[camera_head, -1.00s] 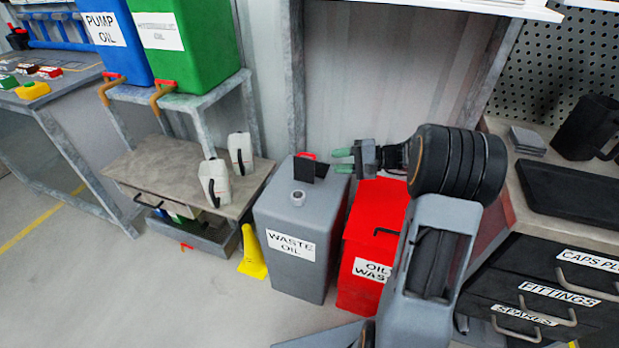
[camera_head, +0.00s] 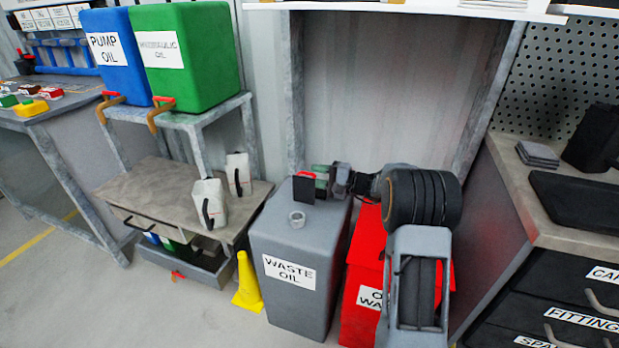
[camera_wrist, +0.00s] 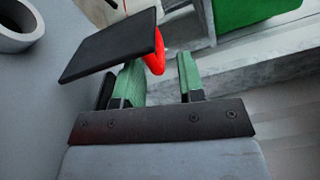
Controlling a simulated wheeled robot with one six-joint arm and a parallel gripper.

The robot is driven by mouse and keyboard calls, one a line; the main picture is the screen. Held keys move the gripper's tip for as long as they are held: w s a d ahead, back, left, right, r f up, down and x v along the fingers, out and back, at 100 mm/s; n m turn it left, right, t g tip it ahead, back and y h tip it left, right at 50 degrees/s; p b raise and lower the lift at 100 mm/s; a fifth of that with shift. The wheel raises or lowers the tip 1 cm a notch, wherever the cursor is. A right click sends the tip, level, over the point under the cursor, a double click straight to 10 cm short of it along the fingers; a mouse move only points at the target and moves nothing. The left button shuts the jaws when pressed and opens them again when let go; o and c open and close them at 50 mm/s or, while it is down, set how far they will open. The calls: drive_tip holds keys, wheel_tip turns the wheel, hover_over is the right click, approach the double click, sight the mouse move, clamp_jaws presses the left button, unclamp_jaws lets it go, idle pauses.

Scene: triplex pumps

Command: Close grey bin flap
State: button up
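The grey bin (camera_head: 300,245), labelled WASTE OIL, stands on the floor. Its black flap (camera_head: 303,190) stands up on the bin top, with a red part behind it. The flap shows large in the wrist view (camera_wrist: 110,45), with the red part (camera_wrist: 158,52) at its right edge. A pale ring (camera_head: 297,219) around an opening lies on the bin top, in front of the flap. My gripper (camera_head: 321,181) is just right of the flap, above the bin's back right. Its green fingers (camera_wrist: 160,80) are apart, with nothing seen between them. Contact with the flap cannot be told.
The red bin (camera_head: 363,265) stands right of the grey bin, partly hidden by my arm. A yellow cone (camera_head: 247,285) and a low table (camera_head: 165,190) with white jugs are left. A bench with drawers (camera_head: 560,270) is at right. Open floor lies in front at left.

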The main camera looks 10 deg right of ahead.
drive_tip(key=shift+x, duration=1.15)
drive_tip(key=shift+c, duration=0.5)
drive_tip(key=shift+r, duration=0.1)
clamp_jaws()
